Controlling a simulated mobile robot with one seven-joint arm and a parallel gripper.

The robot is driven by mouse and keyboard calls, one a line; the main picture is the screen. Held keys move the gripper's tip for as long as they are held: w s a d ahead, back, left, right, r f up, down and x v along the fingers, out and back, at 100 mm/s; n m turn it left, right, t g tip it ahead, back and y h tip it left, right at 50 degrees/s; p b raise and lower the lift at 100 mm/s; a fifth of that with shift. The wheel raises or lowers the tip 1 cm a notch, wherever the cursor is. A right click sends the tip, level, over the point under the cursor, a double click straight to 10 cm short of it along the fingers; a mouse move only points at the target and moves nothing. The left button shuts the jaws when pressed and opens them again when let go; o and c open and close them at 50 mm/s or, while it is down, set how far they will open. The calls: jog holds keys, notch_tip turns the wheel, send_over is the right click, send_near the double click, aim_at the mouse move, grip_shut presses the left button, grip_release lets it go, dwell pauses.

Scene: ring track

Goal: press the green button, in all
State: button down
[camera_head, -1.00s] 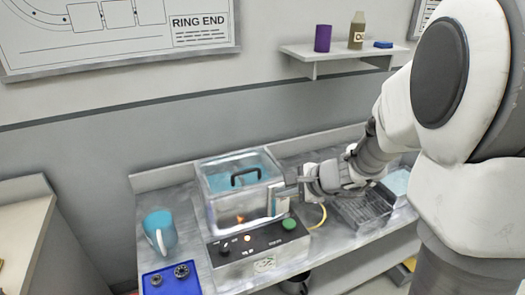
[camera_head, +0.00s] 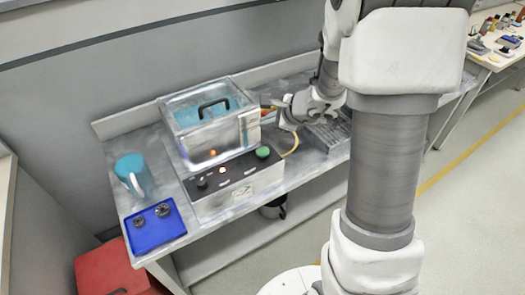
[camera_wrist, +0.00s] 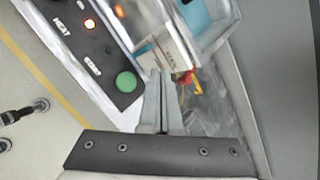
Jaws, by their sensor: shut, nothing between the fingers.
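The green button (camera_head: 263,152) is a round cap on the right end of the control panel (camera_head: 232,172) on the front of a machine. It also shows in the wrist view (camera_wrist: 126,82), left of my fingertips. My gripper (camera_wrist: 160,74) is shut and empty, with its fingertips apart from the button in the picture. An orange-lit lamp (camera_head: 223,171) glows on the panel.
The clear-lidded tank (camera_head: 188,142) with a black handle stands behind the panel. A yellow hose (camera_head: 293,147) curves at its right. A teal mug (camera_head: 131,165) and blue tray (camera_head: 145,240) with dark round parts sit left. A metal rack (camera_head: 335,132) stands right. A red box (camera_head: 105,268) is on the floor.

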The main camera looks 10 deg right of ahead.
jog(key=b, duration=0.5)
send_over(262, 148)
jog(key=s, duration=0.2)
jog(key=f, duration=0.7)
jog(key=shift+w+d, duration=0.1)
jog(key=shift+d, duration=0.3)
jog(key=shift+f+b, duration=0.55)
jog(key=shift+b, duration=0.3)
jog(key=shift+f, duration=0.1)
jog(key=shift+f+b, duration=0.35)
jog(key=shift+b, duration=0.3)
jog(key=shift+f+b, duration=0.75)
jog(key=shift+b, duration=0.15)
dwell(0.7)
jog(key=shift+r, duration=0.1)
jog(key=shift+r+p, duration=0.9)
jog(key=shift+r, duration=0.2)
jog(key=shift+r+p, duration=1.9)
jog(key=shift+r, duration=0.65)
